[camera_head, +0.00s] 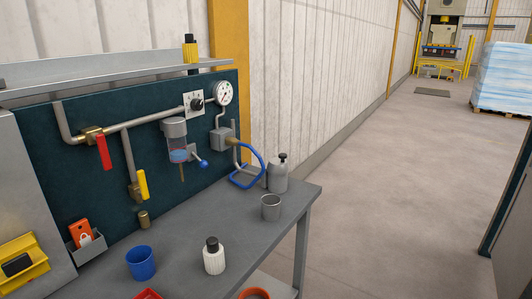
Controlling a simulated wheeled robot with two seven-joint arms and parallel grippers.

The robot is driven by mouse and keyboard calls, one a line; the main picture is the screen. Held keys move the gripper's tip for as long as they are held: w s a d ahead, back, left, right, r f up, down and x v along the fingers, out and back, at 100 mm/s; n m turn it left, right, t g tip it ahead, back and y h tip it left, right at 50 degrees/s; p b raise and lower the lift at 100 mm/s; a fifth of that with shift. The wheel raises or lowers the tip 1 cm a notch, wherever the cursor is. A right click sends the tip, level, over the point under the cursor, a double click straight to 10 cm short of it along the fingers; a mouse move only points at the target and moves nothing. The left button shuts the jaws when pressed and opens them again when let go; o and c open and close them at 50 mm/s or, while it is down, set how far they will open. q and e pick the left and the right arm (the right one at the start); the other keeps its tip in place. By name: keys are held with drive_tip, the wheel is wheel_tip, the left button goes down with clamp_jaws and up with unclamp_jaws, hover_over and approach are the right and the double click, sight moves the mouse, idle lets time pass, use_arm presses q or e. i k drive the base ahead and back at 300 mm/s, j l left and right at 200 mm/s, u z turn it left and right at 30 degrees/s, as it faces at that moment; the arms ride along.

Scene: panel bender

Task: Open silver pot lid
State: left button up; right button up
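A silver-grey canister (277,177) with a dark knobbed top (282,157) stands upright at the right rear of the grey workbench (200,230). Its top appears closed. An open silver-grey cup (271,208) stands in front of it, near the bench's right edge. I cannot tell for certain which of these is the silver pot. Neither of my grippers is in view.
A white bottle with a black cap (214,258) and a blue cup (140,263) stand at the bench's front. A blue hose (244,182) curls beside the canister. A pipe panel (70,150) is behind. Open floor (400,210) lies right.

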sight(277, 165)
drive_tip(key=i+l+u, duration=0.1)
drive_tip(key=u, duration=0.3)
drive_tip(key=i+l+u, duration=0.1)
drive_tip(key=u, duration=0.25)
drive_tip(key=l+u, duration=0.25)
drive_tip(key=u, duration=0.15)
drive_tip(key=i+l+u, duration=0.15)
drive_tip(key=l+u, duration=0.2)
drive_tip(key=l, duration=0.8)
drive_tip(key=l+u, duration=0.35)
drive_tip(key=l, duration=1.9)
drive_tip(key=k, duration=0.05)
